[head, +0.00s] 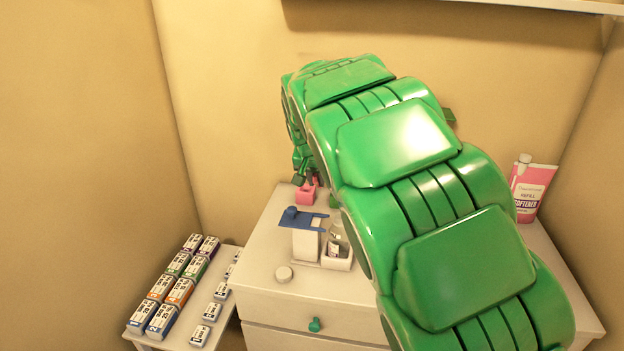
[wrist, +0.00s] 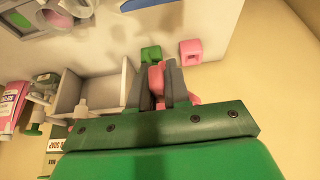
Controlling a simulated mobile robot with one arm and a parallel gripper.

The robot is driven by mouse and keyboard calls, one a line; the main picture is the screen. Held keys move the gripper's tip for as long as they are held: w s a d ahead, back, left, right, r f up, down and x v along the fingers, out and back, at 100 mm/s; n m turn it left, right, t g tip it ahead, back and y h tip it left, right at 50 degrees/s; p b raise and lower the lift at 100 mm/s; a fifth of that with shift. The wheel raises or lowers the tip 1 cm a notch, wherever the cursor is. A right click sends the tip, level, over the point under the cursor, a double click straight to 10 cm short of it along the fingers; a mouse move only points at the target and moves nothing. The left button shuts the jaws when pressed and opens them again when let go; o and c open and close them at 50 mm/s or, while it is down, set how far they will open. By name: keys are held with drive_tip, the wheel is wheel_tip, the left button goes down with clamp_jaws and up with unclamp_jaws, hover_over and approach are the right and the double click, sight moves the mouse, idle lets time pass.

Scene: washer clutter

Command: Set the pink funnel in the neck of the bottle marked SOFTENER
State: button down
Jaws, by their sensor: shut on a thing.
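My gripper (wrist: 156,68) is shut on a pink thing (wrist: 155,80), most likely the funnel; its dark fingers hide most of its shape. In the head view my gripper (head: 304,175) is at the far left corner of the dresser, largely hidden behind my green arm. A small clear bottle (head: 337,240) with a label stands in a white holder on the dresser; I cannot read its label. A pink and white pouch (head: 530,195) reading REFILL SOFTENER stands at the right. It also shows at the left of the wrist view (wrist: 10,105).
A pink block (head: 307,192) sits at the dresser's back left; it shows in the wrist view (wrist: 191,52), near a green block (wrist: 150,54). A blue-topped white stand (head: 304,222) is beside the bottle holder (head: 338,264). Several small boxes (head: 175,290) fill the lower left table.

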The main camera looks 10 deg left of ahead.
drive_tip(key=s+d+r, duration=0.2)
drive_tip(key=s+d, duration=0.1)
drive_tip(key=s, duration=0.2)
drive_tip(key=s+d+r+t, duration=0.1)
drive_tip(key=s+d+r, duration=0.2)
drive_tip(key=s+d, duration=0.1)
drive_tip(key=shift+s, duration=0.85)
drive_tip(key=shift+f, duration=0.1)
wheel_tip(320, 180, down, 9)
drive_tip(key=shift+f, duration=0.15)
idle(1.5)
drive_tip(key=c, duration=1)
unclamp_jaws()
